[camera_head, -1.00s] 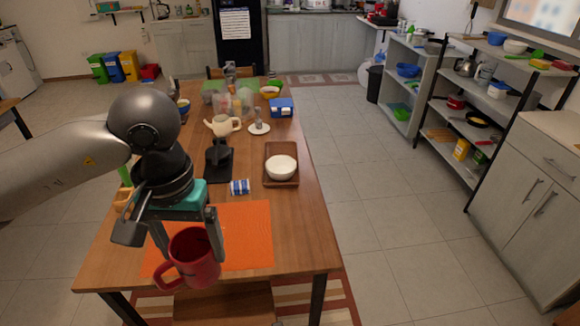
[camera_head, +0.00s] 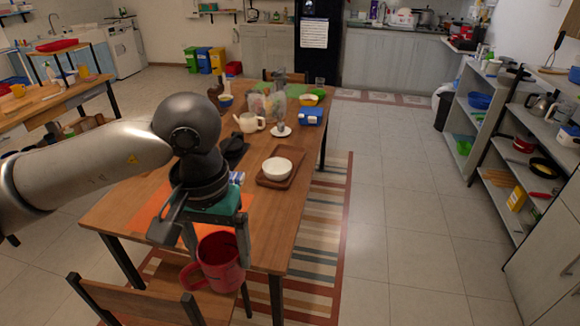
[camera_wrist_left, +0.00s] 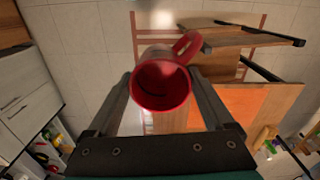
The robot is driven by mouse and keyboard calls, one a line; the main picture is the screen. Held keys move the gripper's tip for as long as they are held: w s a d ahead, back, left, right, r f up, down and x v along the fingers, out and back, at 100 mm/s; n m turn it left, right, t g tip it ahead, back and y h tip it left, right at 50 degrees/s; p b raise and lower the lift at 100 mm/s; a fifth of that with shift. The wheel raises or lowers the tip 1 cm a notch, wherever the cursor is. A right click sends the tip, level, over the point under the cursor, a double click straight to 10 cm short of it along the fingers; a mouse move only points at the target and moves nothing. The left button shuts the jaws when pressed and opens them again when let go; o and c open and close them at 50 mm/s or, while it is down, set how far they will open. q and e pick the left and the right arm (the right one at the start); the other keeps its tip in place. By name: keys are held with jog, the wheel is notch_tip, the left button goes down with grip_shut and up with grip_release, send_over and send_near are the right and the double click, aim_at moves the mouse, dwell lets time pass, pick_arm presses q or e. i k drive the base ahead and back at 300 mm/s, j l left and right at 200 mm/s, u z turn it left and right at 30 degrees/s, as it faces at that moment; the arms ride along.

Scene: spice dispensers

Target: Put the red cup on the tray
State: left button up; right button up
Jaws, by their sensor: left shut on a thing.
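My left gripper (camera_head: 217,244) is shut on the red cup (camera_head: 221,268) and holds it upright just beyond the near edge of the wooden table. In the left wrist view the cup (camera_wrist_left: 162,88) sits between the two fingers, its dark inside facing the camera and its handle at the upper right. A brown wooden tray (camera_head: 284,183) lies on the table, up and right of the cup, with a white bowl (camera_head: 277,167) standing in it. A flat red tray-like thing (camera_head: 57,45) is on another table at the far left. My right gripper is out of view.
A wooden chair (camera_head: 135,298) stands at the table's near end. The floor to the right is clear up to the shelves.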

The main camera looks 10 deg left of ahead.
aim_at(292, 157)
jog(key=i+l+u, duration=0.1)
jog(key=i+l, duration=0.15)
jog(key=i+l+u, duration=0.15)
jog(key=l, duration=0.35)
jog(key=i+l+u, duration=0.1)
jog(key=i+l, duration=0.25)
jog(key=i+l+u, duration=0.15)
jog(key=l, duration=0.3)
jog(key=i+l+u, duration=0.35)
jog(key=i+l, duration=0.65)
jog(key=i+l+u, duration=0.15)
jog(key=i, duration=0.35)
jog(key=i+l+u, duration=0.2)
jog(key=i, duration=0.3)
jog(key=l, duration=0.1)
